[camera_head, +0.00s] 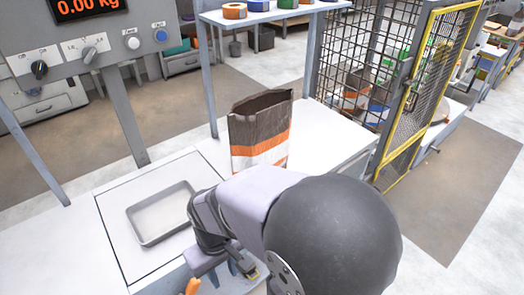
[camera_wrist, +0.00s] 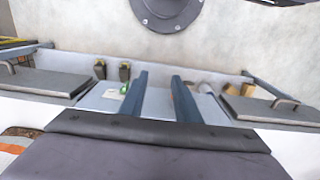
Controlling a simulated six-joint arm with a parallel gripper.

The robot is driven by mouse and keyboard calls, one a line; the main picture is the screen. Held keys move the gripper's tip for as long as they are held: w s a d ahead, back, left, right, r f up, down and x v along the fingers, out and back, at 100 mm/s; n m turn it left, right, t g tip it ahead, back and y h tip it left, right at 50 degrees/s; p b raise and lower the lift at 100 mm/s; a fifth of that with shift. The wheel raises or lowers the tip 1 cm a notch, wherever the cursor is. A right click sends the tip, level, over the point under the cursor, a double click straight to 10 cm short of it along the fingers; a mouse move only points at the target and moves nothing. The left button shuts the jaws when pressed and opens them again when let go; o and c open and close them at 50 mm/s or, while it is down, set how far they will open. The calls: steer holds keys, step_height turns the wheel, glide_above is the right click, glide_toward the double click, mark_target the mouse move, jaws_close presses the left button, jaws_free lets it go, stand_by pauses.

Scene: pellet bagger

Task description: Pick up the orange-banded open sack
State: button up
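The open sack (camera_head: 260,135) stands upright on the white bench in the head view. It is dark brown above, with an orange band and a white lower part. Its open mouth faces up, and my arm hides its foot. A brown, orange and white piece, apparently the sack, shows at the lower left edge of the wrist view (camera_wrist: 14,149). My gripper (camera_wrist: 159,95) is open, its two blue fingers apart with nothing held between them. It is low, nearer the camera than the sack and apart from it, over a front trough with small items.
A shallow grey tray (camera_head: 162,212) lies on the plate left of the sack. A control panel (camera_head: 85,45) stands at the upper left. A shelf (camera_head: 265,14) with coloured rolls is behind the sack. A yellow-framed mesh cage (camera_head: 415,95) stands to the right. Bench right of the sack is clear.

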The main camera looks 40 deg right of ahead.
steer(key=n+g+h, duration=0.2)
steer(key=n+h, duration=0.8)
steer(key=h, duration=0.2)
glide_toward(232, 159)
steer(key=s+d+f, duration=0.3)
steer(key=s+f, duration=0.2)
steer(key=s, duration=0.3)
steer(key=w+r+n+h, duration=0.1)
steer(key=w, duration=0.1)
steer(key=w+r+t+h, duration=0.1)
steer(key=w+h, duration=0.1)
steer(key=w+n+h, duration=0.1)
steer(key=w, duration=0.1)
steer(key=shift+w+d+r+n+h, duration=0.3)
steer(key=shift+d+r, duration=0.05)
steer(key=shift+r, duration=0.05)
steer(key=d+f+n+b, duration=0.1)
steer(key=n, duration=0.1)
steer(key=d+f+n+t+h, duration=0.1)
steer(key=d+n, duration=0.1)
steer(key=shift+d+b, duration=0.15)
steer(key=shift+b, duration=0.2)
steer(key=shift+d+f+n, duration=0.3)
steer(key=shift+d+n, duration=0.25)
steer(key=shift+n, duration=0.15)
steer(key=shift+w+d+p, duration=0.1)
steer(key=shift+d+p, duration=0.5)
steer(key=shift+d, duration=3.1)
jaws_close()
